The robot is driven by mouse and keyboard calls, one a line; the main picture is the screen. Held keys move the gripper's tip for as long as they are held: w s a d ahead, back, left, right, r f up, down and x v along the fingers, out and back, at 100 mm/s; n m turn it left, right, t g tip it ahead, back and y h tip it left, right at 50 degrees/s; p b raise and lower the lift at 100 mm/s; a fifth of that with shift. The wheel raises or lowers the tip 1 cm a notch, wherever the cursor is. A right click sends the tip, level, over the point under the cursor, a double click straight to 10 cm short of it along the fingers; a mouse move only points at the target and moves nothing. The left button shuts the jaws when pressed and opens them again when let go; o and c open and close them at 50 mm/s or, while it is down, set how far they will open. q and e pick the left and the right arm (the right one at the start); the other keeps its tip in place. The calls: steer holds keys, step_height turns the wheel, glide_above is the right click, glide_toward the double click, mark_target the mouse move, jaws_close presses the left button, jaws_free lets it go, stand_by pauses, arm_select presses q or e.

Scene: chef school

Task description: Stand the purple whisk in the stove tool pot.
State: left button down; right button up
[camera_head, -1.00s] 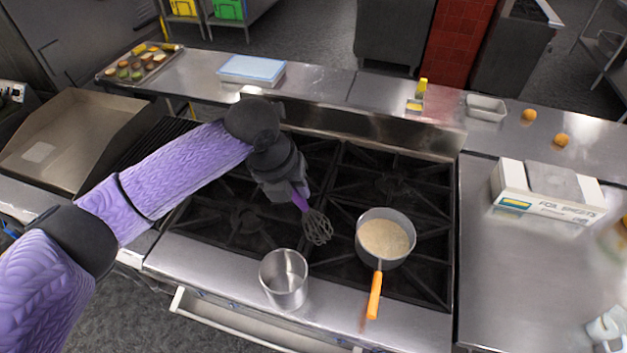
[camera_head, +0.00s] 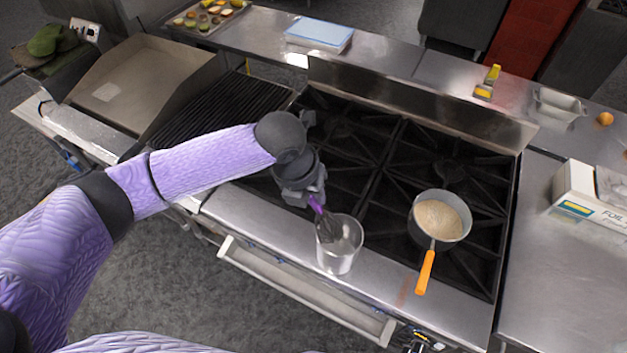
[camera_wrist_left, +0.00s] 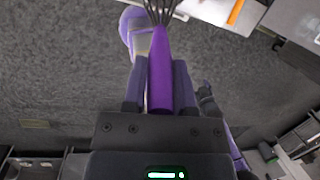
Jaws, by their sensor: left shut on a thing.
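My left gripper (camera_head: 308,196) is shut on the purple handle of the whisk (camera_head: 317,205). The whisk tilts down to the right, wires lowest. I cannot tell how far the wires are inside the rim. In the left wrist view the purple whisk handle (camera_wrist_left: 160,82) lies between the two fingers, with the wires at the top edge.
A saucepan (camera_head: 440,217) of pale food sits on the burner grates right of the pot, its orange handle (camera_head: 425,272) pointing forward. A griddle (camera_head: 135,85) is at the left. A foil box (camera_head: 590,205) is on the right counter. An open drawer (camera_head: 300,290) juts out below the ledge.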

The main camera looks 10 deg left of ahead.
mark_target(323, 219)
arm_select(q)
steer(key=b+x, duration=0.9)
steer(key=x, duration=0.4)
steer(key=shift+w+b, duration=0.1)
steer(key=shift+b, duration=0.3)
steer(key=shift+r, duration=0.1)
steer(key=shift+c, duration=1.6)
jaws_free()
